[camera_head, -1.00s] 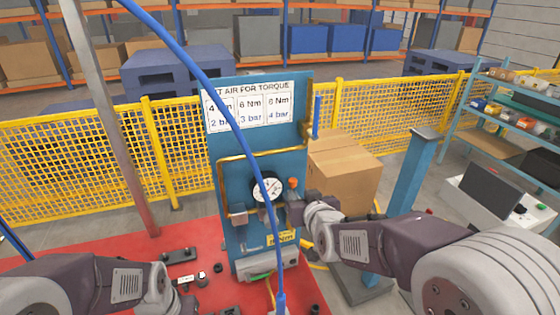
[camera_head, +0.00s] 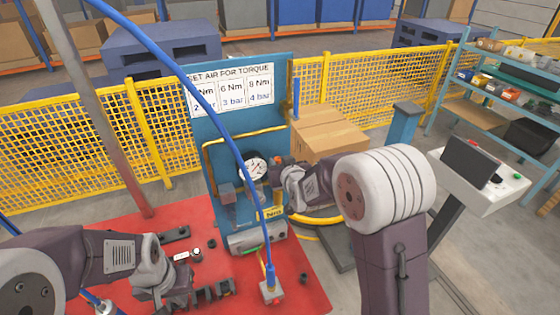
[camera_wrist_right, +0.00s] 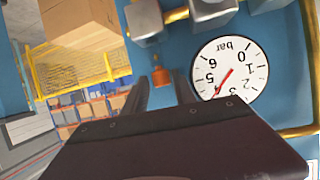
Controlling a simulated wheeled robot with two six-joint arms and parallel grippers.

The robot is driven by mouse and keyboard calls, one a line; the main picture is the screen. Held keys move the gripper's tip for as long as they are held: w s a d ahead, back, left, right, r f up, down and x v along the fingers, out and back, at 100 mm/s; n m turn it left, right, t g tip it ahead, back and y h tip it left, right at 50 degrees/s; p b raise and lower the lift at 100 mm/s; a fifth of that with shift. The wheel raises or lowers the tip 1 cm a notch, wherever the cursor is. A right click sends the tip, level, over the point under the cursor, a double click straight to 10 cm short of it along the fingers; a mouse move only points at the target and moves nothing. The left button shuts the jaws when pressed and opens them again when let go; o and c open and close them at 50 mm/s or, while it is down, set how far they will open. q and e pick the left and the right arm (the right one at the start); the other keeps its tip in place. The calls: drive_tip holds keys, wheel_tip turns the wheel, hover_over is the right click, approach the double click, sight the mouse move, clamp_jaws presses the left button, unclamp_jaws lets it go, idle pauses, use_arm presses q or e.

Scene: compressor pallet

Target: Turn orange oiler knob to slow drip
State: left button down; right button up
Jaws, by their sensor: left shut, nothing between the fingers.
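The orange oiler knob (camera_wrist_right: 161,77) is small and sits below a grey metal fitting in the right wrist view, close to the gauge. In the head view the knob (camera_head: 278,160) is a small orange spot right of the dial. My right gripper (camera_head: 273,178) is in front of the blue panel (camera_head: 222,130). Its fingers (camera_wrist_right: 162,88) are apart, with the knob showing between and beyond their tips; contact cannot be made out. The pressure gauge (camera_wrist_right: 229,70) is right of the fingers in the wrist view. My left gripper (camera_head: 207,293) is shut and empty low over the red surface.
A blue hose (camera_head: 215,110) hangs across the panel's front down to a small box (camera_head: 272,292). A brass pipe (camera_head: 207,160) runs along the panel. Cardboard boxes (camera_head: 325,135) stand behind right. A control console (camera_head: 480,178) is at the right.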

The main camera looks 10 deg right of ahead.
drive_tip(key=shift+a, duration=0.15)
drive_tip(key=shift+c, duration=0.2)
drive_tip(key=shift+w, duration=0.1)
clamp_jaws()
drive_tip(key=shift+d+n+y+b, duration=0.2)
drive_tip(key=shift+n+y+b, duration=0.35)
drive_tip(key=shift+b, duration=0.3)
drive_tip(key=shift+w+d+r+n+y, duration=0.1)
drive_tip(key=shift+d+n+y, duration=0.05)
drive_tip(key=shift+n+y, duration=0.15)
drive_tip(key=shift+r+n+g+y+p, duration=0.3)
drive_tip(key=shift+n+y+p, duration=0.25)
drive_tip(key=shift+p, duration=0.45)
drive_tip(key=shift+f+y, duration=0.3)
drive_tip(key=shift+y, duration=0.1)
